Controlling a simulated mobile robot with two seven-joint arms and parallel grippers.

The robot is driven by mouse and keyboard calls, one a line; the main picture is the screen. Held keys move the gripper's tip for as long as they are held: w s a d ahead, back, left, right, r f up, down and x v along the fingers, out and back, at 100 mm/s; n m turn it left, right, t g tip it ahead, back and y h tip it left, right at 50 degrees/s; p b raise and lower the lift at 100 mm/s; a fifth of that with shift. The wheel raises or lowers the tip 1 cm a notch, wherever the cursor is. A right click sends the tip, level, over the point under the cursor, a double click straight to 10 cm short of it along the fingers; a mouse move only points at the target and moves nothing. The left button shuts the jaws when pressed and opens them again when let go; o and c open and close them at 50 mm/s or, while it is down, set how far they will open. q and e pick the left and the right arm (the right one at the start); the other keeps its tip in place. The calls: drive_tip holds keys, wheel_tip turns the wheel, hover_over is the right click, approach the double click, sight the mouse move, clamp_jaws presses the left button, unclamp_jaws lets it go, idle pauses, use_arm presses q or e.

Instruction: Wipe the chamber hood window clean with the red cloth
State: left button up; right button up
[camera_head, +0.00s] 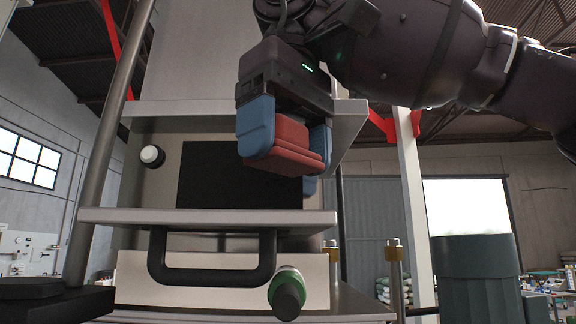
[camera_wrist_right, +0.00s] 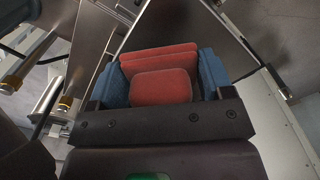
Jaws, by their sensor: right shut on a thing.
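The red cloth (camera_head: 290,143) is a folded block held between the blue fingers of my right gripper (camera_head: 284,140). The right gripper is shut on it, and the cloth also shows in the right wrist view (camera_wrist_right: 160,78) between the fingers (camera_wrist_right: 160,80). The chamber hood window (camera_head: 225,178) is a dark rectangular panel between two pale ledges. In the head view the cloth overlaps the window's upper right part. I cannot tell whether the cloth touches the window. My left gripper is not in view.
A pale ledge (camera_head: 200,217) juts out below the window, with a black handle (camera_head: 212,277) under it. A white knob (camera_head: 152,156) sits left of the window. A green and black knob (camera_head: 287,292) sticks out below. Brass-topped posts (camera_head: 396,270) stand at the right.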

drive_tip(key=shift+s+r, duration=0.1)
drive_tip(key=shift+r, duration=0.6)
drive_tip(key=shift+r, duration=0.1)
drive_tip(key=shift+r, duration=1.4)
